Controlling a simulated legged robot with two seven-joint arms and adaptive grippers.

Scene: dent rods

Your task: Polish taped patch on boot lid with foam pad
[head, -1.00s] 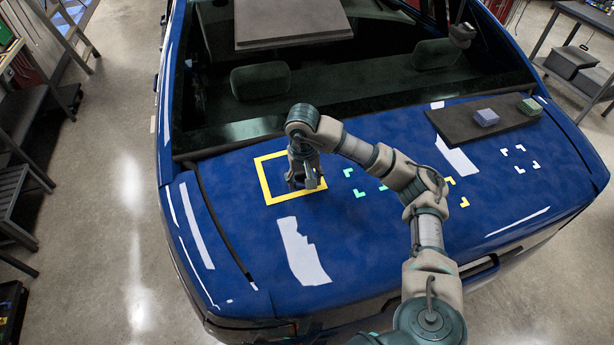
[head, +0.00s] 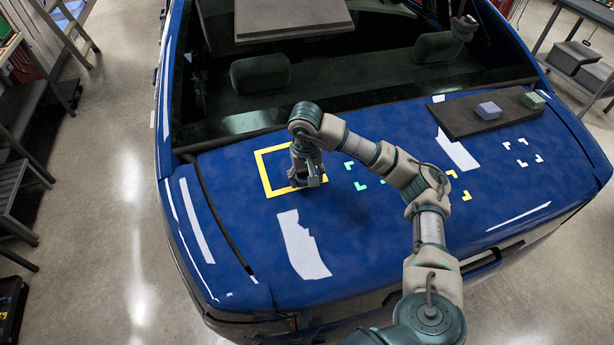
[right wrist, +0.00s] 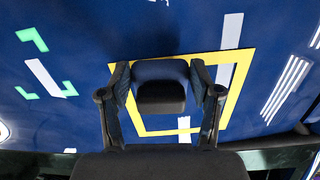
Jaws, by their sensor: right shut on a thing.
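The yellow tape square (head: 264,175) lies on the blue boot lid (head: 235,225), left of its middle; it also shows in the right wrist view (right wrist: 236,86). My right gripper (head: 308,182) reaches over the square's right part, pointing down. In the right wrist view, my right gripper (right wrist: 160,78) is shut on a dark foam pad (right wrist: 160,96), held between both fingers over the taped patch. Whether the pad touches the paint cannot be told. In the head view the pad is mostly hidden by the gripper. My left gripper is out of view.
A dark tray (head: 460,122) at the lid's right holds a lilac block (head: 488,110) and a green block (head: 532,100). Green corner marks (head: 360,186) and yellow corner marks (head: 466,196) lie between. The rear window (head: 350,95) rises behind. The lid's front left is clear.

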